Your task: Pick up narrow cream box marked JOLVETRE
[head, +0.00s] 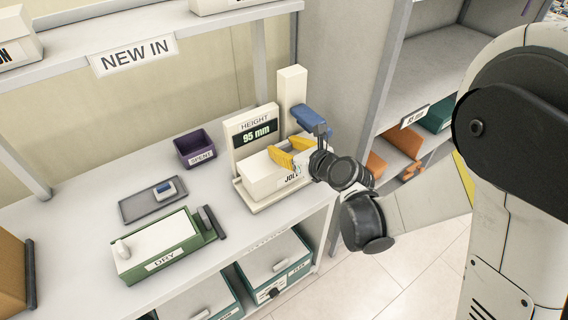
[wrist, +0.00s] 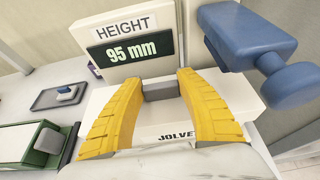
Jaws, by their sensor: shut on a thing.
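The cream box (head: 262,182) marked with the visible letters "JOL" sits at the height gauge (head: 252,124), in front of its display reading 95 mm.
A blue part (head: 310,117) of the gauge stands close to my gripper. A purple bin (head: 195,149), a grey tray (head: 137,206) and a green-and-white DRY unit (head: 165,246) are to the left.

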